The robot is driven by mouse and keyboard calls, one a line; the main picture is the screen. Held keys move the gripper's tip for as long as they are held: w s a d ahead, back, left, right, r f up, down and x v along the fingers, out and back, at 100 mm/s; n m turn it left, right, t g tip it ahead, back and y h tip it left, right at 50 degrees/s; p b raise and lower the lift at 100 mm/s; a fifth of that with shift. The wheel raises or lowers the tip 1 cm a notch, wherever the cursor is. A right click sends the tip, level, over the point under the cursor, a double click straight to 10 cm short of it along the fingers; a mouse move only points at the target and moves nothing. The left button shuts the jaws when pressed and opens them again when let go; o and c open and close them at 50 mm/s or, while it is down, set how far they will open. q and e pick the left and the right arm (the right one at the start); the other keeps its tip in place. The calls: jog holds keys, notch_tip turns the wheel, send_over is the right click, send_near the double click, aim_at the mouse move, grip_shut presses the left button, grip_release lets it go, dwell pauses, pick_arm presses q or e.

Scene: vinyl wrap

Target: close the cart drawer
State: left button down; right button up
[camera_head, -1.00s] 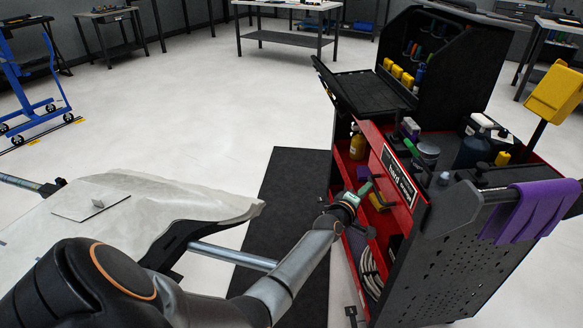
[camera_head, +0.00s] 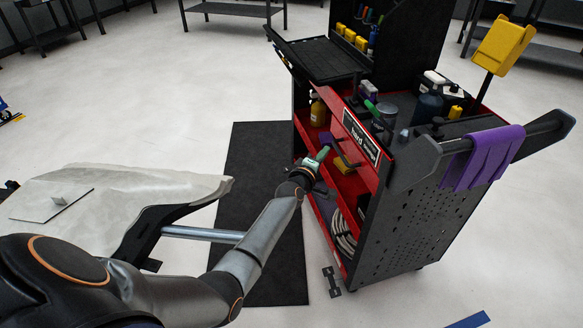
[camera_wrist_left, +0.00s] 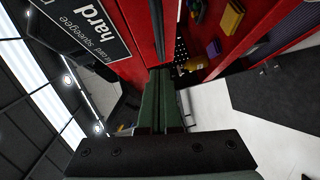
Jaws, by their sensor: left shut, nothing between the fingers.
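The tool cart (camera_head: 410,215) stands right of centre in the head view, its red side with a white-lettered dark label (camera_head: 361,138) turned towards me. A black handle-like bar (camera_head: 347,156) shows below the label. I cannot tell how far the drawer stands out. My left gripper (camera_head: 322,154) is shut and empty in front of the red shelves, just left of the bar. In the left wrist view its green fingers (camera_wrist_left: 155,100) are together, close to the red panel (camera_wrist_left: 130,35) and a dark bar (camera_wrist_left: 158,28). Contact cannot be told. My right gripper is out of view.
Bottles and a can stand on the cart top, and a black flat tray (camera_head: 318,58) juts from its far left. A purple cloth (camera_head: 482,160) hangs on the cart's handle. A draped sheet (camera_head: 110,190) lies at left. A black mat (camera_head: 250,165) covers the floor beside the cart.

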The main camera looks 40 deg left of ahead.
pick_arm(q)
jog(key=s+r+p, duration=0.1)
jog(key=s+p, duration=0.2)
jog(key=s, duration=0.8)
jog(key=shift+r, duration=0.3)
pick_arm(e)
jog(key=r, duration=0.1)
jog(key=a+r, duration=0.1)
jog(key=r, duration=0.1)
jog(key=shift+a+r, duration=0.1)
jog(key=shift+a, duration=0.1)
